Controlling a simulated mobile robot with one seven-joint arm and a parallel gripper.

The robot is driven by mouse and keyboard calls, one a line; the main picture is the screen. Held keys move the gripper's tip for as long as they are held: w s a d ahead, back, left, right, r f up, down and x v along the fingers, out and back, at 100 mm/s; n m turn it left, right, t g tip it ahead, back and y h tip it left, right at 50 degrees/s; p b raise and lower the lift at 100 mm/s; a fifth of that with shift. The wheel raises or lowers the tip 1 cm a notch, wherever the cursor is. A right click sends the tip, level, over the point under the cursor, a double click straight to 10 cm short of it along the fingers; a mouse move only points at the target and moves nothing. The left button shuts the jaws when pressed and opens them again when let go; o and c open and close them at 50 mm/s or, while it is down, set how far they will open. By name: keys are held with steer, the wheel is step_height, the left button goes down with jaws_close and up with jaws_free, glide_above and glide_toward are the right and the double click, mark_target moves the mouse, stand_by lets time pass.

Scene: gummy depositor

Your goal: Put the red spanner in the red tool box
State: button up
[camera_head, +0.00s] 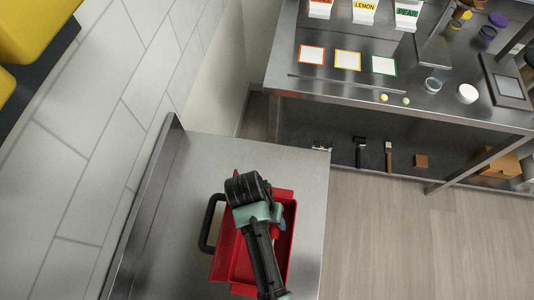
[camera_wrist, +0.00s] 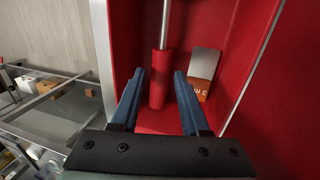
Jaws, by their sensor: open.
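The red tool box (camera_head: 226,256) stands open on a steel table, with a black handle on its left side; my arm covers much of it in the head view. In the wrist view, the inside of the tool box (camera_wrist: 250,75) fills the middle. A red-handled tool with a silver shaft (camera_wrist: 159,80) lies in it and shows between the fingers; I cannot tell for sure if it is the red spanner. My gripper (camera_wrist: 160,78) is open over the box, its blue fingers on either side of the red handle, with no visible grip on it.
A grey and orange item (camera_wrist: 203,70) sits in the box to the right of the fingers. The steel table (camera_head: 190,160) is bare behind the box. A workbench (camera_head: 440,105) with cards and small items stands at the upper right, with several tools on its lower shelf (camera_head: 340,160).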

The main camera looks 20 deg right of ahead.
steer(key=v, duration=0.8)
steer(key=shift+r, duration=0.15)
